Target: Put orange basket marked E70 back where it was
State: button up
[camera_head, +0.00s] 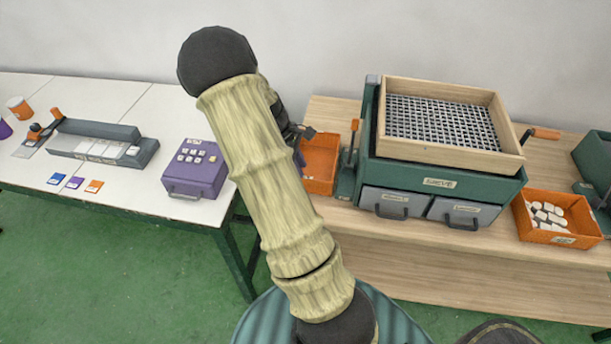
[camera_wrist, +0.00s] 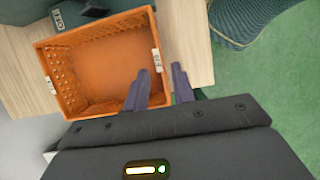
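An empty orange basket (camera_wrist: 105,45) sits on the wooden table in the wrist view. It has white labels on two of its walls, too small to read, so I cannot confirm E70. In the head view the basket (camera_head: 320,163) stands left of the green sieve machine, partly hidden by my arm. My gripper (camera_wrist: 160,70) is open at the basket's right wall in the wrist view. One finger shows over the inside and the other beyond the wall, with gaps on both sides. I cannot tell how far the fingertips reach down. My gripper is mostly hidden in the head view.
The green sieve machine (camera_head: 440,185) with its lever stands close to the basket. Another orange basket (camera_head: 555,215) with white pieces stands at its right. A purple box (camera_head: 196,170) is on the white table (camera_head: 110,190) at left, across a gap.

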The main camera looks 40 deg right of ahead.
jog(key=v, duration=0.4)
jog(key=shift+r, duration=0.15)
jog(key=shift+a, duration=0.1)
jog(key=s+a+r+m+t+y, duration=0.1)
jog(key=s+a+r+m+t, duration=0.1)
jog(key=a, duration=0.5)
jog(key=s+a+r+m+t+y, duration=0.1)
jog(key=s+a+m+t, duration=0.1)
jog(key=s+a, duration=0.3)
jog(key=s+a+r+m+t, duration=0.2)
jog(key=s+a+m, duration=0.2)
jog(key=a, duration=0.5)
jog(key=shift+r+y, duration=0.3)
jog(key=shift+y, duration=0.1)
